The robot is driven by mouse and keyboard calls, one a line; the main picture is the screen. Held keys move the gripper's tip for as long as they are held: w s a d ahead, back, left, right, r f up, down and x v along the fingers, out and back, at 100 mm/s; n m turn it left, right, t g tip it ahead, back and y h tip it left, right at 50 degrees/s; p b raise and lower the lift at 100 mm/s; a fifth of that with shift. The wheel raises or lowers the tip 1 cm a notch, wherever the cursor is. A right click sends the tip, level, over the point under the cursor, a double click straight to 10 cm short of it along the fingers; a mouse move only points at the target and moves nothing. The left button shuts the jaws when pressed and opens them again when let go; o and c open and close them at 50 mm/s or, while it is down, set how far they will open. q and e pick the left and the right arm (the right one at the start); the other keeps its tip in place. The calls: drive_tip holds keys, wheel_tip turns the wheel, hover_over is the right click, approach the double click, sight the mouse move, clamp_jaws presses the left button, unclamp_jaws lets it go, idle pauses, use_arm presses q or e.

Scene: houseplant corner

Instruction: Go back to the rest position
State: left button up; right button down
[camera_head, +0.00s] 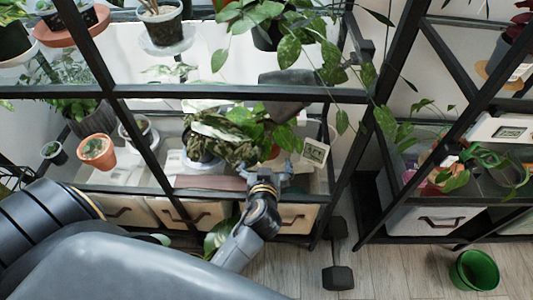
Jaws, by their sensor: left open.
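My left arm comes in from the lower left, and its wrist reaches up to the black shelf. My left gripper (277,172) is at the front of the shelf, just below a bushy potted plant (222,137) and beside a small white label card (314,152). Its fingers are small and partly lost among the leaves and pot behind them. It is open, and I see nothing held in it. My right gripper is not in view.
Black shelf bars (215,92) cross close around my left gripper. Trailing leaves (290,50) hang above. Drawers (292,219) lie below.

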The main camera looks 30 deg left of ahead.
use_arm(q)
drive_tip(key=shift+s, duration=0.1)
idle(0.5)
